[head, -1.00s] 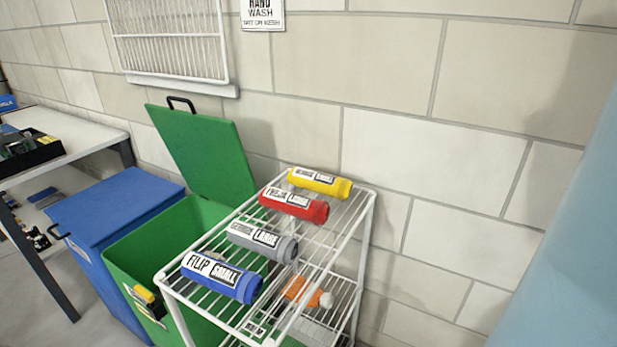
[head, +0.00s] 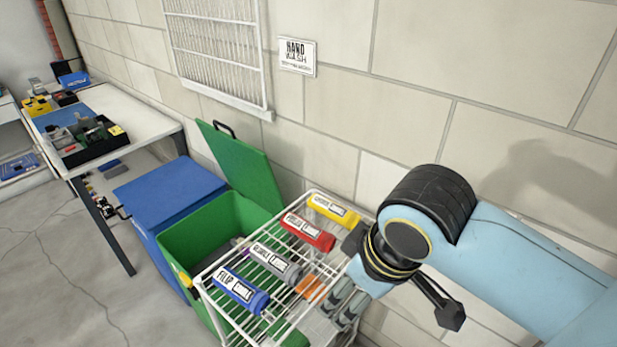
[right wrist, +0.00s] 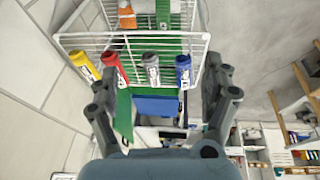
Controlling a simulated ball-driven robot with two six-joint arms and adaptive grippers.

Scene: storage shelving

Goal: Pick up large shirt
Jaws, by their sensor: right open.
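Several rolled shirts lie side by side on the top shelf of a white wire rack (head: 224,318): yellow (head: 333,207), red (head: 308,232), grey (head: 275,263) and blue (head: 240,289). A second ago the grey label seemed to read LARGE and the blue one SMALL; now the size words are too small to read. My right gripper (head: 345,303) is open and empty at the rack's right side, apart from the rolls. In the right wrist view, the grey roll (right wrist: 150,68) and blue roll (right wrist: 183,70) show between its spread fingers (right wrist: 163,78). My left gripper is out of view.
An orange item (head: 309,288) lies on a lower shelf. A green bin (head: 190,240) with its lid raised and a closed blue bin (head: 165,190) stand left of the rack. A block wall is close behind; the floor at left is open.

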